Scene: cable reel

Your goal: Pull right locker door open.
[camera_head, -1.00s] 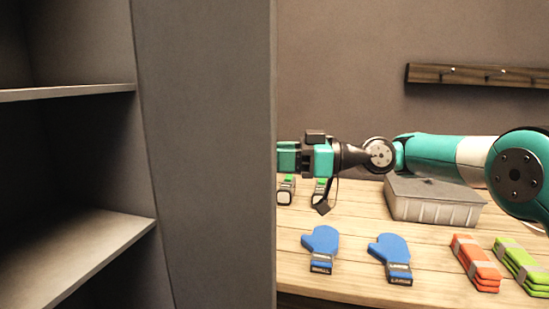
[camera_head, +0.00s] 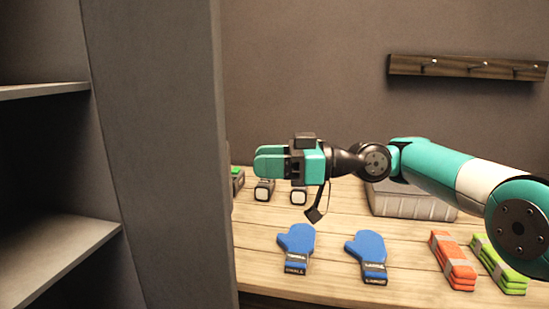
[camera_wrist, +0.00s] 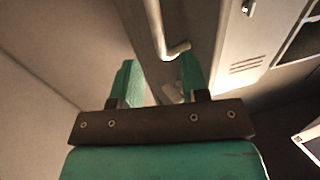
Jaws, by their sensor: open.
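In the wrist view, a pale metal bar handle (camera_wrist: 156,28) comes down from the top edge, its bent lower end close to the space between my fingertips. My gripper (camera_wrist: 160,64) is open, with one green finger on each side of that space. I cannot tell whether the handle is between the fingers or beyond them. The handle seems to sit on a grey locker door (camera_wrist: 200,28). In the head view, my gripper (camera_head: 258,160) points left, just right of a tall grey locker panel (camera_head: 165,150). No handle shows there.
Open locker shelves (camera_head: 60,260) stand at the far left. A wooden table (camera_head: 330,212) holds blue mitts (camera_head: 297,243), a grey box (camera_head: 410,203), orange (camera_head: 452,262) and green (camera_head: 497,264) bundles. A hook rail (camera_head: 465,67) hangs on the wall. Vent slots (camera_wrist: 246,65) show in the wrist view.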

